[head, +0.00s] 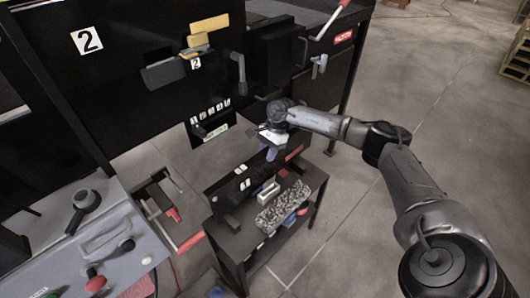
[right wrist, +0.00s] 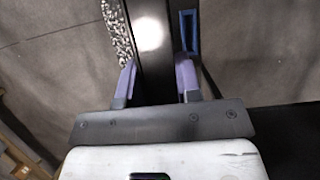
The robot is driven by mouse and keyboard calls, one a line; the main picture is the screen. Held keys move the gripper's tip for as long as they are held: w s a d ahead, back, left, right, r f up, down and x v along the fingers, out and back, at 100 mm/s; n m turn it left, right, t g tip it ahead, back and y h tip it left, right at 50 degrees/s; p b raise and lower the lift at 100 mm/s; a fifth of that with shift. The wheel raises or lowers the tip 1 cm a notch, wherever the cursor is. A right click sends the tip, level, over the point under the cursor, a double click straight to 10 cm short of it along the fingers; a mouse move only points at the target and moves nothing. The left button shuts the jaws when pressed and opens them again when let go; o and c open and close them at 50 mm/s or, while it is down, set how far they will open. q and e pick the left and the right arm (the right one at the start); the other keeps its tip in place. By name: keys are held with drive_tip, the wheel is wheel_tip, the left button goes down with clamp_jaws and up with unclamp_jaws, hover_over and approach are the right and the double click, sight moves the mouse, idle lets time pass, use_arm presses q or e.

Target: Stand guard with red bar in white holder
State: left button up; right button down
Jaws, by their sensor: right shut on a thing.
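The guard looks like a long dark panel (head: 228,188) with white marks and a red bar (head: 294,153) near its right end. It stands on edge along the far side of a small black cart; I cannot tell whether it touches the cart. My right gripper (head: 270,154) is above the panel, shut on it. In the right wrist view, the purple-grey fingers (right wrist: 157,82) are on either side of the dark panel (right wrist: 150,65). The white holder (head: 268,191), a small open frame, sits on the cart in front of the panel. My left gripper is not in view.
A speckled grey block (head: 284,208) lies on the cart (head: 262,247) beside the holder. A black machine (head: 130,70) with handles stands behind. A grey control panel (head: 110,240) with knobs is at lower left. Open floor lies right of the cart.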

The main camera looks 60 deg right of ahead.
drive_tip(key=shift+r, duration=0.1)
idle(0.3)
drive_tip(key=shift+f+b, duration=0.65)
drive_tip(key=shift+f, duration=0.2)
drive_tip(key=shift+w, duration=0.1)
drive_tip(key=shift+f, duration=0.1)
idle(0.7)
